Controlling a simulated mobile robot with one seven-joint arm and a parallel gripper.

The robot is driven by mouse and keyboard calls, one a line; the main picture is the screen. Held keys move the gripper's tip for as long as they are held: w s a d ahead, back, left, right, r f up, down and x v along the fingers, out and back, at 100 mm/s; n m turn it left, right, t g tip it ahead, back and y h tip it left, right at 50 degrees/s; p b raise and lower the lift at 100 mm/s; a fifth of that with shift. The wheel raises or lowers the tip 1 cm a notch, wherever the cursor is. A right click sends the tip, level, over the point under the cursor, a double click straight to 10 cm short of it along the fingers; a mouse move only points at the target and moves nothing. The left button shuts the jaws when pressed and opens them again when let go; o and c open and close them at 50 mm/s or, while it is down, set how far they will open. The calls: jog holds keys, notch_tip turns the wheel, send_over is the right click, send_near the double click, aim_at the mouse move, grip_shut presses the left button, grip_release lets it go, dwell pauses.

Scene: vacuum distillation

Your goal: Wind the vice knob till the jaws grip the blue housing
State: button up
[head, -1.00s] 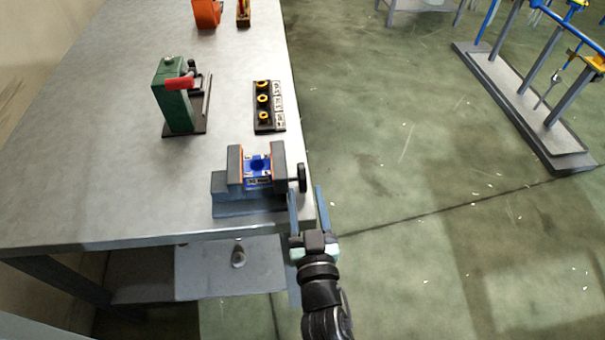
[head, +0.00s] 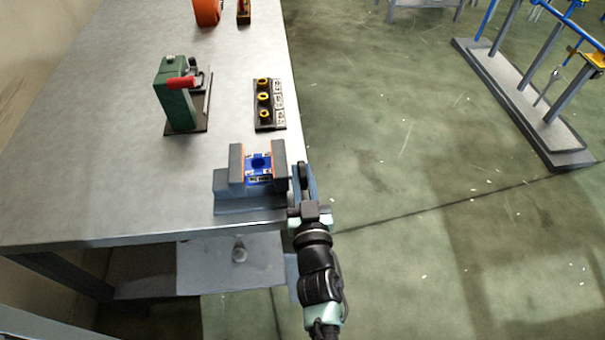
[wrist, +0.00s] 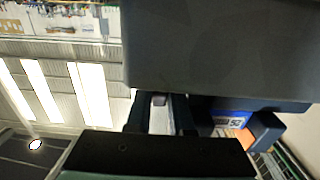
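The grey vice (head: 250,203) stands at the near right corner of the bench, its jaws faced with orange. The blue housing (head: 260,172) sits between the jaws. It shows in part in the wrist view (wrist: 228,121), beside a dark jaw. I cannot tell whether both jaws touch it. The dark vice knob (head: 302,174) sticks out on the vice's right side, partly hidden by my fingers. My gripper (head: 304,184) is at the knob, a finger on each side, and looks shut on it. In the wrist view the two dark fingers (wrist: 162,115) stand a small gap apart.
A black block with yellow rings (head: 264,103) lies behind the vice. A green device with a red handle (head: 178,95) stands to the left, and an orange object (head: 207,12) is at the back. The floor right of the bench is clear up to a rack (head: 525,100).

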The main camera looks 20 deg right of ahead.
grip_shut()
jog(key=p, duration=0.3)
jog(key=shift+r+g, duration=0.3)
jog(key=shift+r, duration=0.05)
jog(key=shift+r+p, duration=0.15)
jog(key=shift+p, duration=0.75)
jog(key=g+p, duration=0.1)
jog(key=p, duration=0.4)
jog(key=shift+r+y+p, duration=0.15)
jog(key=shift+y+p, duration=0.15)
jog(key=g+p, duration=0.2)
jog(key=p, duration=0.6)
jog(key=shift+w+d, duration=0.1)
jog(key=g+p, duration=0.1)
jog(key=p, duration=0.2)
jog(key=shift+y, duration=0.4)
jog(key=shift+f+g+p, duration=0.2)
jog(key=shift+g+p, duration=0.1)
jog(key=shift+p, duration=0.4)
jog(key=shift+f, duration=0.3)
